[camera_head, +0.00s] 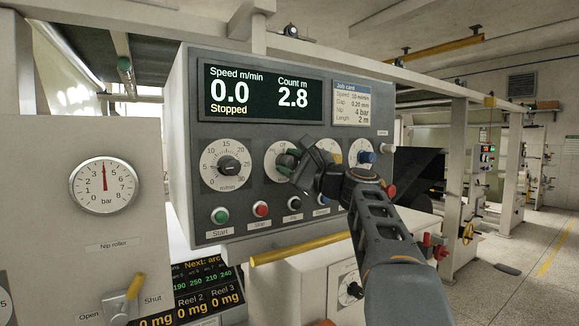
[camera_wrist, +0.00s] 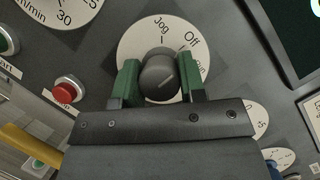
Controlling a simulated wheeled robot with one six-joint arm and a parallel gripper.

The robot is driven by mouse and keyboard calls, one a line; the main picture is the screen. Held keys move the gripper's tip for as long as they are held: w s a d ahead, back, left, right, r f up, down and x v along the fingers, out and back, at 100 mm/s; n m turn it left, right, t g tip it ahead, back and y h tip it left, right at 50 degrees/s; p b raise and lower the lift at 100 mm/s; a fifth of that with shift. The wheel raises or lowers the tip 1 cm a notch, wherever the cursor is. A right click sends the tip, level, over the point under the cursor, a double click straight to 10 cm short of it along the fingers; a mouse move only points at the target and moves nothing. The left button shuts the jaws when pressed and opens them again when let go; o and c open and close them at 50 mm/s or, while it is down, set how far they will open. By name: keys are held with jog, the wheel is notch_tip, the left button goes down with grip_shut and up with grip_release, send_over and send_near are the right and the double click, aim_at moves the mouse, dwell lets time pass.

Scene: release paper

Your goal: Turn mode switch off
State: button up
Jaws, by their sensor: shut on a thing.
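The mode switch (camera_wrist: 158,76) is a round black knob on a white dial plate marked Jog, Off and a partly covered third label. In the wrist view my gripper (camera_wrist: 159,82) has a green-padded finger on each side of the knob and is shut on it.
The display (camera_head: 262,93) reads 0.0, Stopped. A yellow bar (camera_head: 299,248) runs beneath.

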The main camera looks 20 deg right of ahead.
jog(key=shift+n, duration=0.3)
jog(key=o, duration=0.9)
jog(key=shift+s, duration=0.1)
jog(key=b+v, duration=0.4)
jog(key=v, duration=0.9)
jog(key=shift+s+d, duration=0.2)
jog(key=shift+s, duration=0.1)
